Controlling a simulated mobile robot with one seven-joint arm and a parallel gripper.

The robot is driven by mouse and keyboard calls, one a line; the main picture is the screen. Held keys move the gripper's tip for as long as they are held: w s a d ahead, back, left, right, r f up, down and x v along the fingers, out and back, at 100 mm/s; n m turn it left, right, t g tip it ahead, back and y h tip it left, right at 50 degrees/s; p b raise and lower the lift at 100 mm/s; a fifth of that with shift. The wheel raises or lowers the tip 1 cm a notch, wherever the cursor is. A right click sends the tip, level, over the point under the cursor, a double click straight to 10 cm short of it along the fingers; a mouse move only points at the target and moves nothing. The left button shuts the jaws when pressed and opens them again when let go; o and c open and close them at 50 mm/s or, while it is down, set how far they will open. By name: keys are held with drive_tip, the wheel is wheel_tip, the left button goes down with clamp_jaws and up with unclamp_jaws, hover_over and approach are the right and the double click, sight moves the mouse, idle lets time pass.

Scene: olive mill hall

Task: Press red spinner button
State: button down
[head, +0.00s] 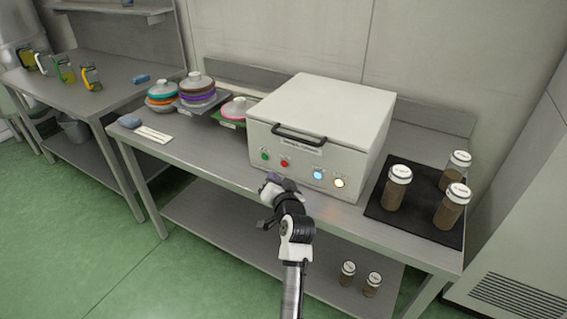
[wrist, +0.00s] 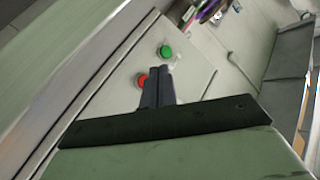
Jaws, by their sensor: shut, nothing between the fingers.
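The white spinner box (head: 330,110) stands on the steel bench, with a row of buttons on its front. The red button (head: 284,163) is second from the left, between the green button (head: 265,155) and a lit blue one (head: 318,175). In the wrist view the red button (wrist: 142,80) lies just left of my gripper's fingertips, and the green button (wrist: 165,51) is beyond them. My gripper (wrist: 157,72) is shut and empty, pointing at the front panel. In the head view it is below and in front of the red button. Whether the fingertips touch the panel cannot be told.
A lit yellow-white button (head: 340,183) is at the panel's right. A black mat (head: 421,224) with labelled jars (head: 393,188) lies right of the box. Stacked coloured bowls (head: 197,90) stand to its left. The dark lid handle (head: 298,136) juts out above the buttons.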

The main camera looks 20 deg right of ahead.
drive_tip(key=shift+s+a, duration=0.6)
drive_tip(key=shift+a, duration=0.15)
